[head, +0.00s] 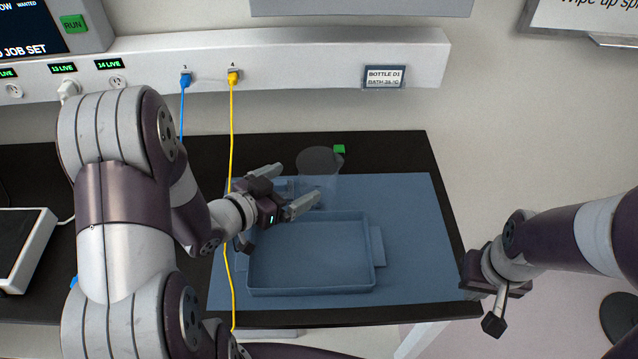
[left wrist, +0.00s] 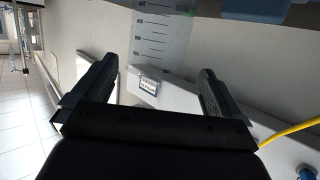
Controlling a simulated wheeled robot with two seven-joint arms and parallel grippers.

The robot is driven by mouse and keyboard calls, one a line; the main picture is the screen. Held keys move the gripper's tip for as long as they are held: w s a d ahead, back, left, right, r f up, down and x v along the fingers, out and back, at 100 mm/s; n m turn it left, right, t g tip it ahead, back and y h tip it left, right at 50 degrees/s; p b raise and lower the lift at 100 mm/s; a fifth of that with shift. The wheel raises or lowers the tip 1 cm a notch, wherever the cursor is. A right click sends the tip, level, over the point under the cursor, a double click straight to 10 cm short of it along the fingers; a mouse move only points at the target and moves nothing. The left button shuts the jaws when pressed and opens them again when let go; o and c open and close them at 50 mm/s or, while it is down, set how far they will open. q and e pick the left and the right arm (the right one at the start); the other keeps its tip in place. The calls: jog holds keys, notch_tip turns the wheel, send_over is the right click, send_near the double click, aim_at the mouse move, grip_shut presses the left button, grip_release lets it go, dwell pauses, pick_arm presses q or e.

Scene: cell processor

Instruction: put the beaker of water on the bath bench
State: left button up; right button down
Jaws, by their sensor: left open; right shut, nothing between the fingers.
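A clear beaker (head: 318,165) stands upright on the blue mat of the dark bench (head: 385,150), behind the blue tray. In the left wrist view, the clear beaker wall with dark graduation marks (left wrist: 160,40) shows ahead, between the two fingers. My left gripper (head: 290,188) is open, its fingers pointing at the beaker, one on each side of its near edge; I cannot tell whether they touch it. The water level is hard to make out. My right gripper (head: 492,318) is shut and empty, off the bench's right edge.
A blue tray (head: 310,288) sits on the blue mat (head: 420,240) in front of the beaker. A green block (head: 339,149) lies behind it. Yellow (head: 232,140) and blue (head: 182,110) cables hang near my left arm. A label (head: 384,77) reads "BOTTLE D1". The mat's right side is clear.

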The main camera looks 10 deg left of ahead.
aim_at(330, 165)
pick_arm(q)
jog(key=p+x, duration=0.1)
jog(key=x, duration=0.7)
jog(key=shift+w+d, duration=0.2)
jog(key=shift+d, duration=0.1)
jog(key=shift+r, duration=0.1)
jog(key=c, duration=0.8)
